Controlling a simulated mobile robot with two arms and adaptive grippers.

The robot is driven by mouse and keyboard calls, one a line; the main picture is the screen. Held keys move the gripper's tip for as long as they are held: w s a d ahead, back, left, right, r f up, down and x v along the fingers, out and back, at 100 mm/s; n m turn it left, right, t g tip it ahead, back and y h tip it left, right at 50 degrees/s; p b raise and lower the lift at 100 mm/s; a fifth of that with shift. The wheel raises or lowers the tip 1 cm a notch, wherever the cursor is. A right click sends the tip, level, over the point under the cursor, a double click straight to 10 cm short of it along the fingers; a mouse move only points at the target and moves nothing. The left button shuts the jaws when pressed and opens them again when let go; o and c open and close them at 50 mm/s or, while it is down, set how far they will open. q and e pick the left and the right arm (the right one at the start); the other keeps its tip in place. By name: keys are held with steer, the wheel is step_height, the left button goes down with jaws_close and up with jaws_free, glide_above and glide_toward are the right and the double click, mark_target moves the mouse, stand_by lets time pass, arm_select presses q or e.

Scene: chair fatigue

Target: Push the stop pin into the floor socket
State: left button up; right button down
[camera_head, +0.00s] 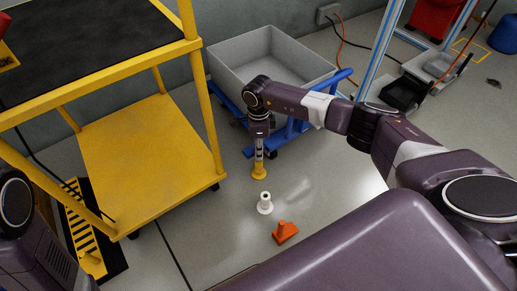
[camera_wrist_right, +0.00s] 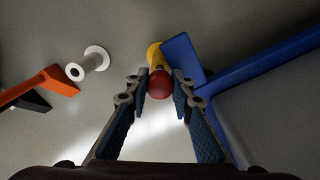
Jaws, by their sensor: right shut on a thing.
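My right gripper (camera_head: 259,154) points down at the floor in the middle of the head view. In the right wrist view its two fingers (camera_wrist_right: 159,88) are shut on a round red knob, which I take for the top of the stop pin (camera_wrist_right: 160,84). A yellow flanged piece, seemingly the floor socket (camera_head: 259,174), is directly below the fingers. It also shows just beyond the knob in the wrist view (camera_wrist_right: 154,52). The pin's shaft is hidden, so I cannot tell how deep it sits. My left gripper is out of view.
A blue dolly (camera_head: 290,133) carrying a grey bin (camera_head: 228,55) is close behind the gripper. A yellow cart (camera_head: 140,150) is at left. Floor at right is partly clear.

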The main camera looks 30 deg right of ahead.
steer(key=shift+f, duration=0.4)
steer(key=c, duration=1.6)
jaws_free()
steer(key=shift+r, duration=0.1)
step_height(320, 180, up, 11)
steer(key=shift+r, duration=0.5)
steer(key=shift+s+f, duration=0.1)
